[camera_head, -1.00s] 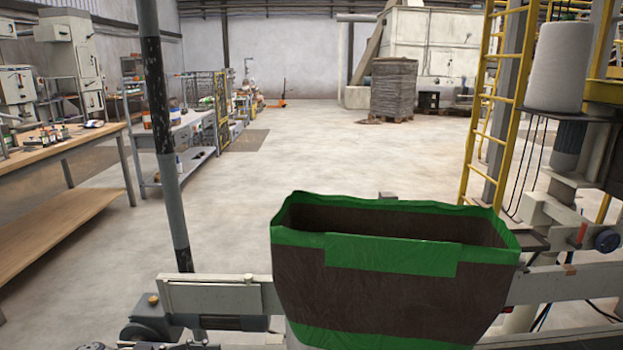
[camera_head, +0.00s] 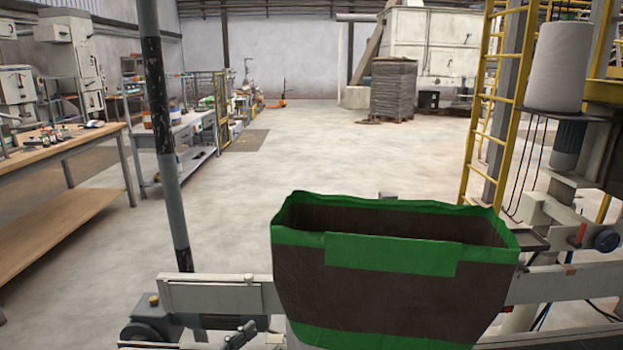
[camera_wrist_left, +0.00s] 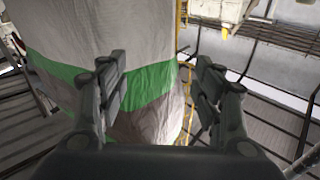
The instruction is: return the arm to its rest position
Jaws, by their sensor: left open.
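My left gripper (camera_wrist_left: 162,92) is open and empty in the left wrist view, with its two dark fingers well apart. A sack with a green band (camera_wrist_left: 65,75) is behind and between the fingers, and I cannot tell how close it is. In the head view, a small dark part that looks like a tip of this gripper (camera_head: 241,335) shows at the bottom edge, left of the bag. The brown bag with green bands (camera_head: 385,285) stands upright with its mouth open. My right gripper is not in view.
A pale metal rail (camera_head: 215,294) runs beside the bag. A dark grey post (camera_head: 163,130) stands at the left. A wooden workbench (camera_head: 60,155) is farther left and a yellow ladder (camera_head: 500,100) at the right. The concrete floor (camera_head: 330,150) beyond is clear.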

